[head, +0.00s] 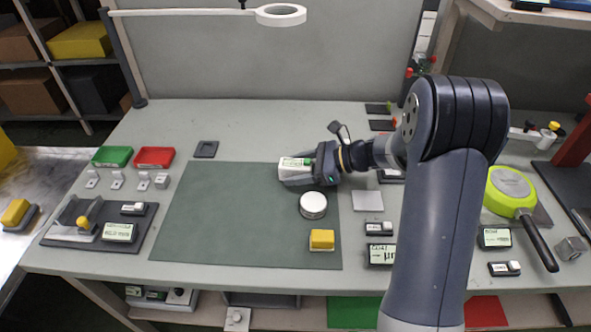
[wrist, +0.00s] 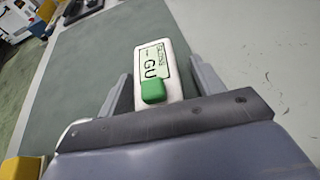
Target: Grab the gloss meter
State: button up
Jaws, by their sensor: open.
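The gloss meter (head: 292,164) is a white block with a green-edged display reading GU and a green button. It lies near the right edge of the dark green mat (head: 220,215). In the wrist view the gloss meter (wrist: 150,60) lies between the two fingers of my gripper (wrist: 163,80), one finger along each side, and its far end extends beyond them. In the head view my gripper (head: 310,170) reaches it from the right and hides its right end. The jaws are open; any contact with its sides cannot be told.
A round white-topped puck (head: 313,205) and a yellow block (head: 321,240) stand on the mat just in front of my gripper. A grey square plate (head: 367,201) lies to the right. A green pan (head: 511,190) stands farther right. The mat's left half is clear.

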jog(key=shift+a+f, duration=0.15)
jog(key=shift+a, duration=0.2)
jog(key=shift+c, duration=0.2)
jog(key=c, duration=1.2)
